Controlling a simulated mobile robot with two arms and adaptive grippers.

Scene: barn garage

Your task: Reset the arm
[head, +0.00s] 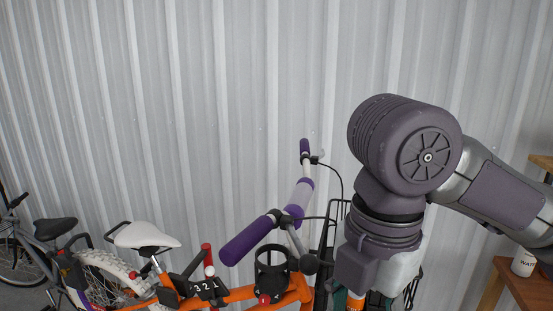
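My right arm comes in from the right, and its large grey joint fills the right middle of the head view. The arm bends down to a light grey wrist near the bottom edge. Dark parts at the wrist's lower end may belong to my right gripper, but I cannot separate them from the things behind. Its fingertips cannot be made out. My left arm and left gripper are not in view.
An orange bicycle (240,294) with a white saddle (146,235) and purple grips (248,240) stands close by the wrist. A grey bicycle (30,262) is at far left. Corrugated wall (230,110) behind. A wooden shelf (530,289) holds a white can (523,263) at right.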

